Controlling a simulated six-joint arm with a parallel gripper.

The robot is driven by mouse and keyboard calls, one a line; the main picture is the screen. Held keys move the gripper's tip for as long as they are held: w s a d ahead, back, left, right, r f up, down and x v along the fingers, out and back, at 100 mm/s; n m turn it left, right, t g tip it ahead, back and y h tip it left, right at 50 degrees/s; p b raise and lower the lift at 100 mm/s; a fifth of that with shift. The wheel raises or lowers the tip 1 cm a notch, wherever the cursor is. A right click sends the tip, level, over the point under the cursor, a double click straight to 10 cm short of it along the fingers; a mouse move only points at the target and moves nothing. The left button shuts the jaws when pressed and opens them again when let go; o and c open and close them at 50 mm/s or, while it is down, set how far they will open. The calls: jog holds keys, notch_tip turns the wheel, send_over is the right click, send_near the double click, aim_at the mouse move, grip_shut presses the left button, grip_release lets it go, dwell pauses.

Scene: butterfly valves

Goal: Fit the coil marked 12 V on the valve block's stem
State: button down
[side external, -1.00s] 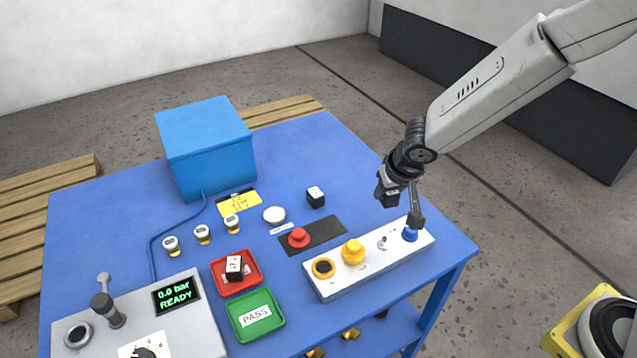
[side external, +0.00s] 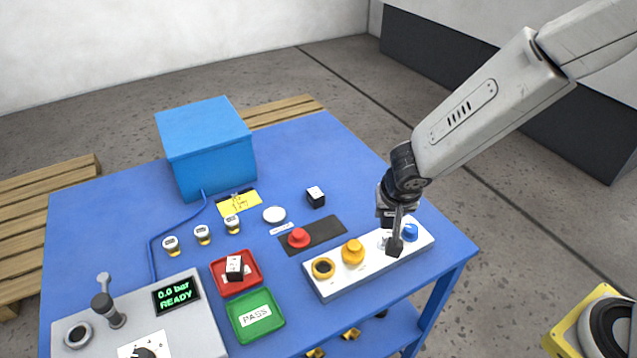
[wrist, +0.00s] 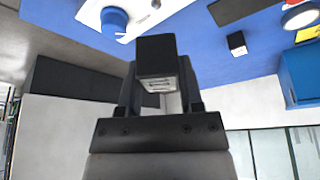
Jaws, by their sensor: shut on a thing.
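My gripper (side external: 395,240) is shut on a black block-shaped coil (wrist: 156,56), seen at the middle of the wrist view. Its pale face carries markings I cannot read. The white valve block (side external: 340,279) lies at the table's front right. Its small silver stem (side external: 383,238) is partly hidden by my gripper in the side view and shows at the top edge of the wrist view (wrist: 155,4). The held coil is over the stem's end of the block, apart from the stem in the wrist view.
The block also bears a blue knob (side external: 411,231), a yellow knob (side external: 353,252) and a yellow ring (side external: 323,268). A second black coil (side external: 316,197) stands on the table. Another lies in the red tray (side external: 221,288), beside a green tray (side external: 242,329). A blue box (side external: 207,150) stands behind.

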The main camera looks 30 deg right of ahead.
jog(key=shift+f, duration=0.2)
jog(key=shift+f, duration=1.55)
jog(key=shift+f, duration=1.8)
dwell(2.0)
grip_release()
jog(key=shift+r, duration=0.15)
dwell(0.3)
jog(key=shift+r, duration=3.6)
